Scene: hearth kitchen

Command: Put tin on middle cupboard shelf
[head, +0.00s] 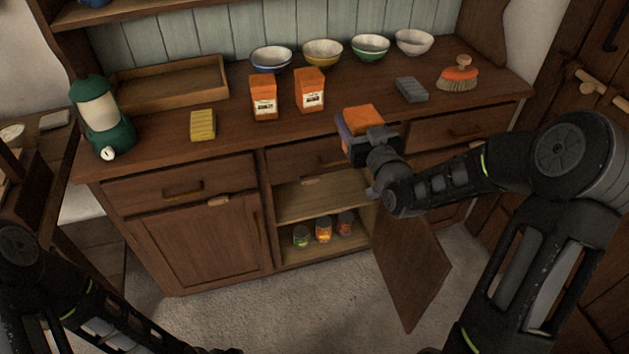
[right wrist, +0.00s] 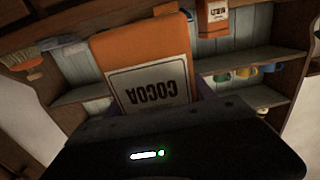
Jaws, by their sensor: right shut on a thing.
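My right gripper (head: 362,132) is shut on an orange tin (head: 363,116) and holds it in front of the dresser's counter edge, above the open cupboard. In the right wrist view the tin (right wrist: 145,55) has a white label reading COCOA, upside down in that picture. The open cupboard has a middle shelf (head: 320,196) whose visible part is bare. Below it, several small jars (head: 323,230) stand on the cupboard floor. My left arm shows at the lower left, but its gripper is not clearly visible.
The open cupboard door (head: 408,262) juts out below my right arm. Two other orange packages (head: 263,97) (head: 310,90) stand on the counter, with bowls (head: 322,52) behind. A yellow sponge (head: 203,125), green lantern (head: 102,117), wooden tray (head: 170,85), grey block (head: 412,90) and brush (head: 459,73) also stand there.

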